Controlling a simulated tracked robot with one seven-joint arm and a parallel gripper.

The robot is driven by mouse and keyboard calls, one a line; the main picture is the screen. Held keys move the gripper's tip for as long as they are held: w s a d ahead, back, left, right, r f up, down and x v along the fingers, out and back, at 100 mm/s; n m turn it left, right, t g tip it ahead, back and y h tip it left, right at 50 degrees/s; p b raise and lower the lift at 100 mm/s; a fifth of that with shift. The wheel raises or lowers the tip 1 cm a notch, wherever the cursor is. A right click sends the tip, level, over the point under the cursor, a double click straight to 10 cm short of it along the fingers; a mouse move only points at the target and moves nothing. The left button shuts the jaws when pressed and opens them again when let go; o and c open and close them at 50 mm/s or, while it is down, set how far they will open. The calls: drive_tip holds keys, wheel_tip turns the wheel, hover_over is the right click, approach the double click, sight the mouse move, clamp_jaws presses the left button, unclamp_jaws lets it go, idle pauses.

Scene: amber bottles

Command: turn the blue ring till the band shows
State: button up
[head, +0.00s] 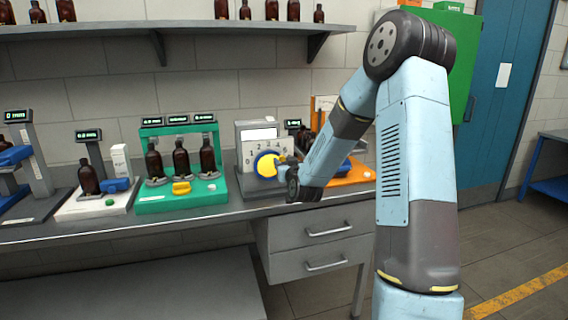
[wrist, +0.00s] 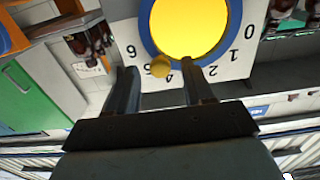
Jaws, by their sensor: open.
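The blue ring (head: 256,165) surrounds a yellow disc (head: 268,164) on a white, numbered face of a grey box on the bench. In the wrist view the blue ring (wrist: 147,35) and yellow disc (wrist: 188,25) fill the top, with numbers around them. A small yellow knob (wrist: 160,67) sits at the ring's edge near 4. My gripper (wrist: 157,75) is open, with one finger on each side of the knob; contact cannot be told. In the head view my gripper (head: 286,171) is at the dial's right edge and hides part of it.
A green rack (head: 152,204) with brown bottles stands left of the grey box (head: 245,185). An orange base (head: 358,174) is on its right, partly behind my arm. A shelf (head: 110,32) with bottles hangs above. Drawers (head: 318,229) are below the bench.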

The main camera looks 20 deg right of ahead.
drive_tip(key=shift+w, duration=0.6)
drive_tip(key=shift+c, duration=0.3)
clamp_jaws()
